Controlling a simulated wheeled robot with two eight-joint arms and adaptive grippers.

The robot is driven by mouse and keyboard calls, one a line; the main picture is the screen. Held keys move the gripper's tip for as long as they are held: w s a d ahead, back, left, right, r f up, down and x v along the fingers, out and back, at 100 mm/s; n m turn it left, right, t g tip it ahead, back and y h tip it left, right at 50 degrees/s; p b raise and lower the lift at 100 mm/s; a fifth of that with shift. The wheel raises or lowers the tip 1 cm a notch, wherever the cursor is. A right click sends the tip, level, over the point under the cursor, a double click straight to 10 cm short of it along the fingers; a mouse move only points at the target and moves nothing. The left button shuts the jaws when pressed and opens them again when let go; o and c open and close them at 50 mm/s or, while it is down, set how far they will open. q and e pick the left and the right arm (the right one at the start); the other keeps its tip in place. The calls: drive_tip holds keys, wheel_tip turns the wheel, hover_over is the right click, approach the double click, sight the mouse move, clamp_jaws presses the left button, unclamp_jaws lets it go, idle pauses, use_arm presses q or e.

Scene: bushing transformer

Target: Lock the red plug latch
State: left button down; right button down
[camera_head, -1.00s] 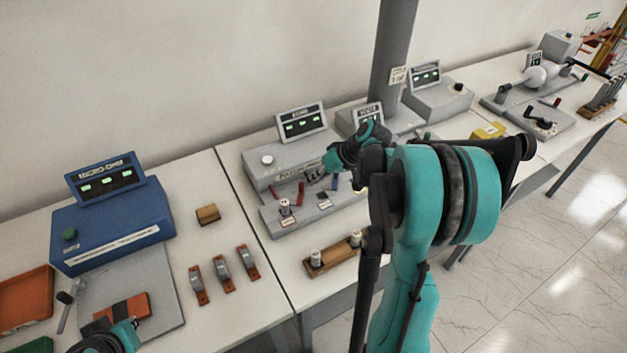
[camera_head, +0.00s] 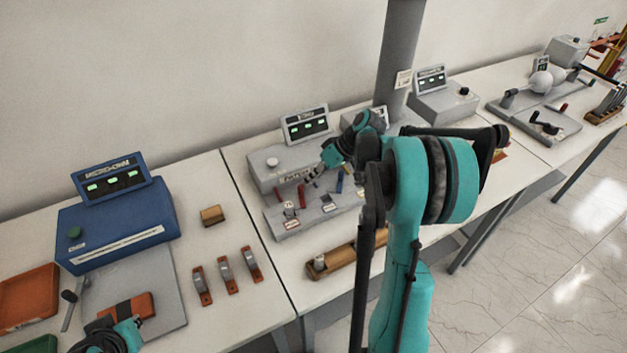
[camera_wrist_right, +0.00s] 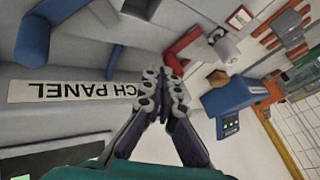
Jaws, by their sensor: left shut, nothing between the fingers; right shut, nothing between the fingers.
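The red latch lever (camera_head: 302,194) stands on the grey patch panel unit (camera_head: 270,179) in the head view. It also shows as a bent red lever (camera_wrist_right: 182,46) in the right wrist view. My right gripper (camera_head: 309,179) is shut and empty over the panel, near this lever. In the right wrist view its closed fingertips (camera_wrist_right: 164,84) overlap the lever's lower end; I cannot tell whether they touch. A blue lever (camera_head: 340,183) is to the right. My left gripper (camera_head: 135,324), partly cut off at bottom left, is shut beside an orange and black block.
A white plug (camera_head: 289,209) sits on the panel's front step, close to the red lever. A wooden holder (camera_head: 345,262) lies in front, partly behind my right arm. A blue meter box (camera_head: 115,228) and several copper clamps (camera_head: 227,275) stand left.

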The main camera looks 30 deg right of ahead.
drive_tip(key=shift+w+a, duration=0.35)
drive_tip(key=shift+a, duration=0.05)
drive_tip(key=shift+s, duration=0.15)
drive_tip(key=shift+s+d, duration=0.2)
drive_tip(key=shift+s, duration=0.5)
drive_tip(key=shift+w+d, duration=0.1)
drive_tip(key=shift+w, duration=0.05)
